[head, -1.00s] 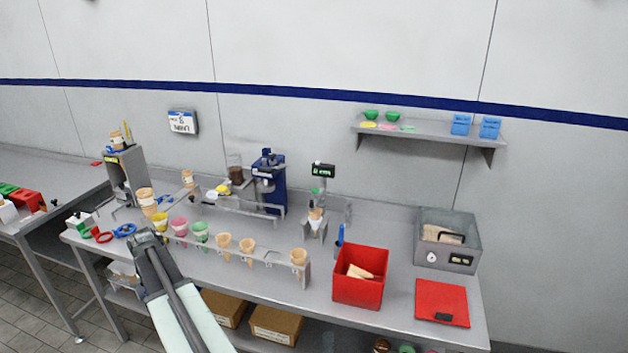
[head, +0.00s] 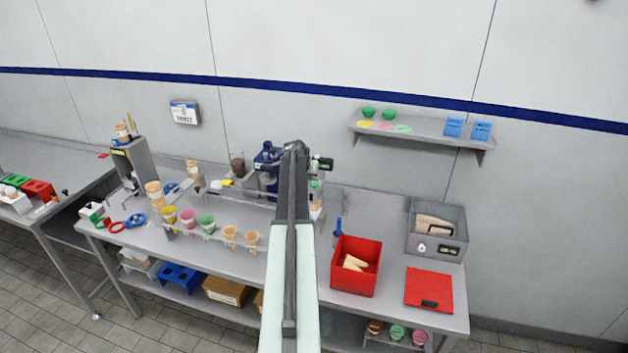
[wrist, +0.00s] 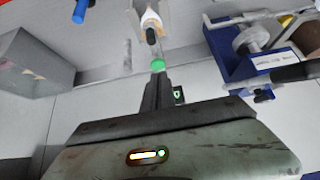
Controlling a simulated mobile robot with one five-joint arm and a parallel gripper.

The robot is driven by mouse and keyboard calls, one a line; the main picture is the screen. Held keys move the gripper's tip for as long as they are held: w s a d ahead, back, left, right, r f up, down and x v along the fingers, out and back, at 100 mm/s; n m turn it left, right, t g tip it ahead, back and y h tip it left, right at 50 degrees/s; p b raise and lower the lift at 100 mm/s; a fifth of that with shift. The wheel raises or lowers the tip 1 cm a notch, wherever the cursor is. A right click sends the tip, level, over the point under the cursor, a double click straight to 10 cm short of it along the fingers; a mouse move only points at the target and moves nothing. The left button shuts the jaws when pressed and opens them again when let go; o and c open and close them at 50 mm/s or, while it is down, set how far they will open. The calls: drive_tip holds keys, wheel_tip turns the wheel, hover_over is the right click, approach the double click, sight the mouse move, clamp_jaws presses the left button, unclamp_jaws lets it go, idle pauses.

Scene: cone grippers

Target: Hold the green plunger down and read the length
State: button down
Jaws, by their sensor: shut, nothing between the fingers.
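The green plunger (wrist: 158,64) shows in the wrist view as a small round cap on the gauge stand. In the head view it (head: 315,184) is just right of my arm. A dark rod tip (wrist: 151,35) and a cone (wrist: 149,20) line up with it in the wrist view. The gauge display (head: 321,163) is dark with green marks, too small to read; part of it (wrist: 179,95) shows beside my fingers. My gripper (wrist: 158,77) is shut and empty, with its fingertips close to the green cap. I cannot tell whether they touch. My arm hides part of the stand.
A blue machine (head: 266,158) stands left of the gauge, also at right in the wrist view. A red bin (head: 356,270) and grey box (head: 437,219) stand to the right. A rack of cones (head: 205,232) is at left. A shelf (head: 418,129) hangs above.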

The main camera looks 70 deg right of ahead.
drive_tip(key=shift+s+d, duration=0.2)
drive_tip(key=shift+s, duration=0.1)
